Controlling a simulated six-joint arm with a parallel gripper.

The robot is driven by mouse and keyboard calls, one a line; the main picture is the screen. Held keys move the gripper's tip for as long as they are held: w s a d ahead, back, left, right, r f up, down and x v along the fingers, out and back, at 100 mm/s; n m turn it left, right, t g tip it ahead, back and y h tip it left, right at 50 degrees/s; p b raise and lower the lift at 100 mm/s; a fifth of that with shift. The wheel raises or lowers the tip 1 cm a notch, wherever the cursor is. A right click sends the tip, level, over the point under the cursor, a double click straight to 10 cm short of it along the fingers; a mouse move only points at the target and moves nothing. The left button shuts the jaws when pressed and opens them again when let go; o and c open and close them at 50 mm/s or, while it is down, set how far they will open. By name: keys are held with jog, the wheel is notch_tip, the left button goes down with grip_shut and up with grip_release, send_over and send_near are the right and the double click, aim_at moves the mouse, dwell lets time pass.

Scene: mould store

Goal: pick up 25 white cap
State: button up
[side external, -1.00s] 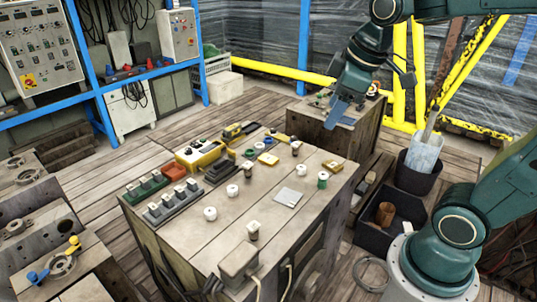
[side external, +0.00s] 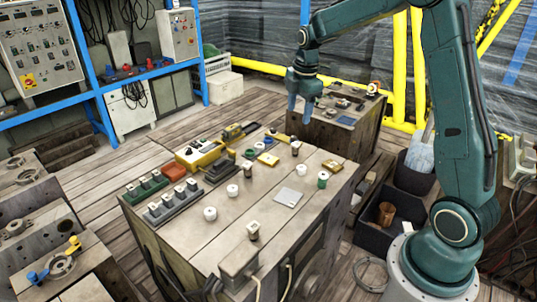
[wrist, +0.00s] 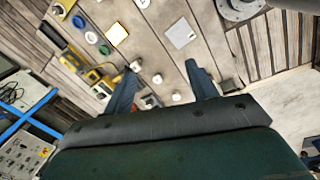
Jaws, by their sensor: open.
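Several small white round caps lie on the wooden bench: one near the front (side external: 210,213), one further back (side external: 232,190), and one near the green-sided piece (side external: 302,170). No number is readable, so I cannot tell which is the 25 one. My gripper (side external: 300,116) is open and empty, pointing down above the bench's far edge. In the wrist view my gripper (wrist: 161,70) has its fingers apart. White round pieces show between and near them, at the centre (wrist: 157,79), by the left fingertip (wrist: 137,66) and lower down (wrist: 176,97).
The bench (side external: 185,240) also holds a yellow device (side external: 200,154), grey switch blocks (side external: 172,203), a green-sided piece (side external: 323,180) and a pale flat square (side external: 288,197). A second wooden block (side external: 345,137) stands behind. A dark bin (side external: 388,215) is at the right.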

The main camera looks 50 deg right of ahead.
jog(key=w+d+f+n+g, duration=0.1)
jog(key=w+d+f+n, duration=0.15)
jog(key=d+f, duration=0.35)
jog(key=w+d+f+n, duration=0.1)
jog(key=d+f+n, duration=0.25)
jog(key=f, duration=0.45)
send_over(301, 167)
jog(key=shift+m+y, duration=0.3)
jog(key=shift+m, duration=0.1)
jog(key=shift+s+f, duration=0.15)
jog(key=shift+f, duration=4.15)
jog(key=shift+f, duration=2.6)
jog(key=c, duration=1)
